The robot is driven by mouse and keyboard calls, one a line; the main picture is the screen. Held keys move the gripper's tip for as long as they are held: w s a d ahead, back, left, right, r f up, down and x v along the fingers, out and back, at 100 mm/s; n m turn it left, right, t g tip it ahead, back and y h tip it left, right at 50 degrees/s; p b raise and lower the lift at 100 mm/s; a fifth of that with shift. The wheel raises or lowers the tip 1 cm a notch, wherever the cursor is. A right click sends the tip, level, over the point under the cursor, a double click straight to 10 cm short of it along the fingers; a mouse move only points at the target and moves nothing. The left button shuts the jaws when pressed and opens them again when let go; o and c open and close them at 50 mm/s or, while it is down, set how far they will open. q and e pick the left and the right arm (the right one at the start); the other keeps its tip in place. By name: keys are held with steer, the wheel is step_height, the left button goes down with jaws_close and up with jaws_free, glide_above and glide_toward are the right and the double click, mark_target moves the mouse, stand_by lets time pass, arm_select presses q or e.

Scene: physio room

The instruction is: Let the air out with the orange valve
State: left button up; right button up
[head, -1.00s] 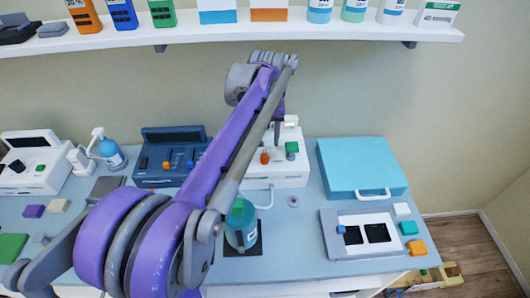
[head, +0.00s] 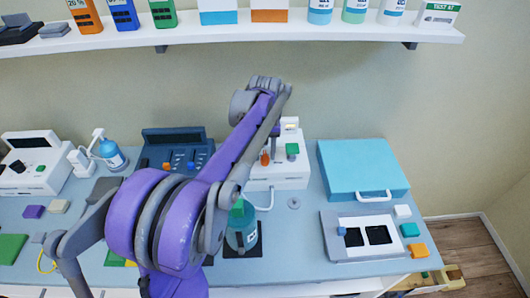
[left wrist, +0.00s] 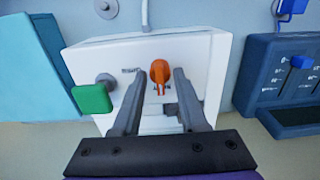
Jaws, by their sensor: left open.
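The orange valve (head: 265,158) is on the front of a white unit (head: 278,180) on the bench, left of a green knob (head: 292,150). In the left wrist view the orange valve (left wrist: 160,72) is between the open fingers of my left gripper (left wrist: 160,77), close to both fingertips; I cannot tell whether they touch it. The green knob (left wrist: 92,99) sits just outside the left finger in that view. In the head view my purple left arm hides most of the gripper. My right gripper is not in view.
A turquoise case (head: 362,168) stands right of the unit, with a grey tray (head: 335,250) in front. A dark blue control panel (head: 170,140) is on the left. A green-capped bottle (head: 243,235) stands in front of the unit. A loaded shelf (head: 280,26) runs above.

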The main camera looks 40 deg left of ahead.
arm_select(q)
jaws_close()
steer(key=shift+m, duration=0.3)
steer(key=m, duration=0.3)
steer(key=shift+m, duration=0.3)
steer(key=m, duration=0.3)
steer(key=shift+m, duration=0.3)
steer(key=m, duration=0.4)
steer(key=shift+b, duration=0.3)
steer(key=shift+m, duration=1.9)
